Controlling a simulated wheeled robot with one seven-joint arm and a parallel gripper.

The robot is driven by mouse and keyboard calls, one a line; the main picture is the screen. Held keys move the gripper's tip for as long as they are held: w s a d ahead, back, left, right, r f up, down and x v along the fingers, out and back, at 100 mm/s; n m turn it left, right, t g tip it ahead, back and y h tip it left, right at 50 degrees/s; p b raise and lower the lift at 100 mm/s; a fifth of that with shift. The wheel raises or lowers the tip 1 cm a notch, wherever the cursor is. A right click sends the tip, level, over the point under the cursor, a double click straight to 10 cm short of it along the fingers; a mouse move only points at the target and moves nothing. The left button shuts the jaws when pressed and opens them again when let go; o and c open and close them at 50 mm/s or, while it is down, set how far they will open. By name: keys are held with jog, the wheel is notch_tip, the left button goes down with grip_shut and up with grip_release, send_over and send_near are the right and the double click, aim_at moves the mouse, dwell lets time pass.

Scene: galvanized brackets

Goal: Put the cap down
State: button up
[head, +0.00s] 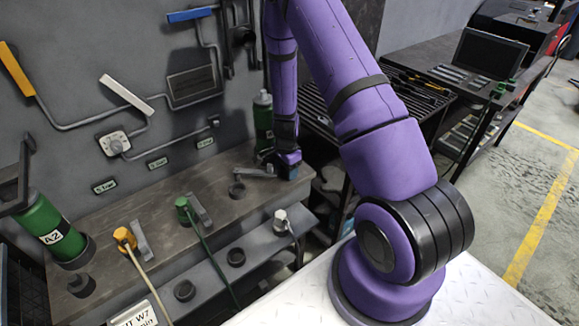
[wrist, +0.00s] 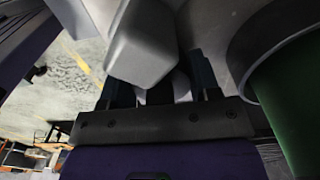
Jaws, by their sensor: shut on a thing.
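My gripper (head: 270,160) is low over the back of the workbench, beside a dark green cylinder (head: 262,116), and partly hidden by its own wrist. In the wrist view, my gripper (wrist: 162,92) is shut on a pale grey, rounded, block-like piece (wrist: 145,48), which I take for the cap. Its far end runs out of the wrist view. In the head view, a grey bar-like piece (head: 256,171) shows beside the fingers; I cannot tell whether it is the held piece or whether it touches the bench. A large green cylinder with a grey rim (wrist: 288,95) stands close on the right in the wrist view.
The workbench (head: 150,205) carries a black ring (head: 237,190), a green-headed hose (head: 183,204), a yellow-headed hose (head: 123,236) and grey bars. A green cylinder marked A2 (head: 55,232) stands at left. A lower shelf (head: 210,270) holds more black rings. The wall panel is close behind.

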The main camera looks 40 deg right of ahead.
jog(key=o, duration=0.9)
notch_tip(320, 180, up, 12)
jog(key=shift+r, duration=0.15)
jog(key=s+a+r+n+t, duration=0.1)
jog(key=s+a+r+n, duration=0.15)
jog(key=r, duration=0.45)
jog(key=s+a+r+n+t+y, duration=0.1)
jog(key=a+r+n, duration=0.2)
jog(key=r, duration=0.5)
jog(key=s+a+r+n, duration=0.2)
jog(key=a+r, duration=0.1)
jog(key=r, duration=0.4)
jog(key=s+a+r+n+t, duration=0.1)
jog(key=s+r+n, duration=0.4)
jog(key=s, duration=0.5)
jog(key=s+a+r+n+t+h, duration=0.1)
jog(key=s+a+r+n+t, duration=0.1)
jog(key=s+r+n, duration=0.3)
jog(key=s+a+r, duration=0.1)
jog(key=s+r, duration=0.3)
jog(key=s, duration=0.2)
